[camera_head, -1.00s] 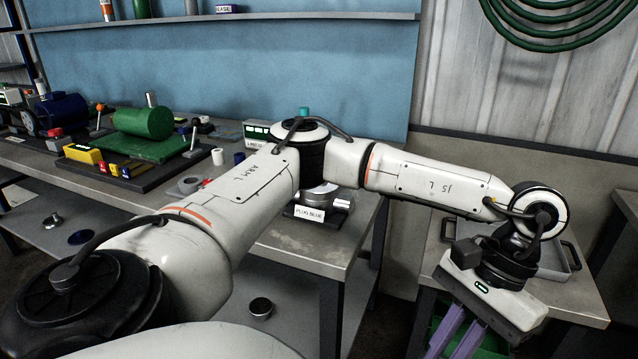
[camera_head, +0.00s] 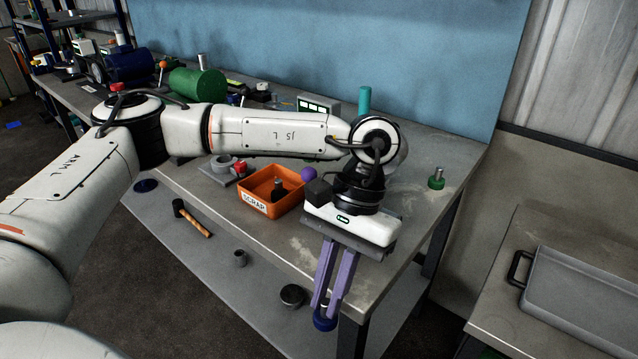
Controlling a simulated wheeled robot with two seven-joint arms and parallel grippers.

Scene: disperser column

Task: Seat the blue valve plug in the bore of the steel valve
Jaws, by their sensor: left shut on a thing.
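My left gripper (camera_head: 329,292) has purple fingers that point down, over the front edge of the steel-topped bench (camera_head: 420,228). It is shut on a blue plug (camera_head: 324,321), whose round blue part shows below the fingertips. I cannot make out the steel valve; my left arm and wrist cover part of the bench top. A teal cylinder (camera_head: 364,99) stands up behind my wrist, and what is under it is hidden. My right gripper is not in view.
An orange SCRAP bin (camera_head: 257,205) holding a dark piece stands left of my gripper, with a purple ball (camera_head: 309,174) by it. A small green-based piece (camera_head: 436,179) stands at the right. A hammer (camera_head: 193,219) lies on the lower shelf. A grey tray (camera_head: 585,295) is at far right.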

